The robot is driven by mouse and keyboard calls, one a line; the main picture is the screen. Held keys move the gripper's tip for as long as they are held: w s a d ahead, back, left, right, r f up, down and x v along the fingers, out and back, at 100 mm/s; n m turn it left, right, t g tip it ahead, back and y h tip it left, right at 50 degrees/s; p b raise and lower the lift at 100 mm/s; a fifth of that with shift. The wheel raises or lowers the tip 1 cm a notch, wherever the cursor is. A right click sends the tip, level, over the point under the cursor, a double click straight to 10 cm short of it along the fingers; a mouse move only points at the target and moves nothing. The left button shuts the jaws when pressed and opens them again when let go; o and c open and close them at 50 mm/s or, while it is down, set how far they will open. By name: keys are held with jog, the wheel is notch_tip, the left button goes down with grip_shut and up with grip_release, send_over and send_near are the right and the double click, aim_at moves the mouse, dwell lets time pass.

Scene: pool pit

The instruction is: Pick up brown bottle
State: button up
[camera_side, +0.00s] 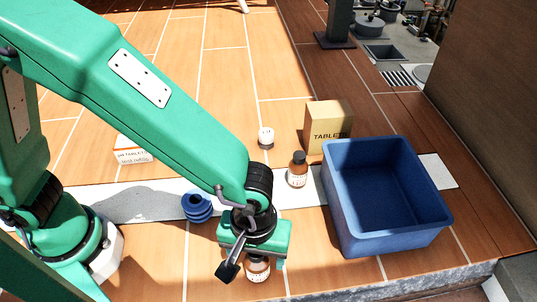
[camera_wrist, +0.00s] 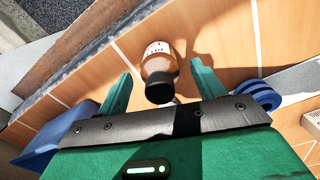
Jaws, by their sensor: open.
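A brown bottle (camera_wrist: 155,52) with a black cap and white label shows in the wrist view, standing between the two green fingers of my open gripper (camera_wrist: 161,70). A gap shows on each side of it. In the side view this bottle (camera_side: 258,271) stands at the front, just below my gripper (camera_side: 255,243); its upper part is hidden by the gripper. A second brown bottle (camera_side: 298,172) with a black cap stands upright farther back, left of the blue crate.
The blue crate (camera_side: 338,208) looks empty; it also shows in the wrist view (camera_wrist: 48,138). A blue ringed object (camera_side: 197,207) stands left of my gripper. A tan box (camera_side: 322,128), a small white container (camera_side: 266,137) and a white carton (camera_side: 133,155) stand behind. Tiles at back are clear.

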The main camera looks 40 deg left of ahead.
jog(key=shift+f, duration=0.2)
jog(key=shift+c, duration=0.2)
jog(key=c, duration=1.1)
jog(key=shift+r, duration=0.1)
jog(key=shift+r, duration=4.95)
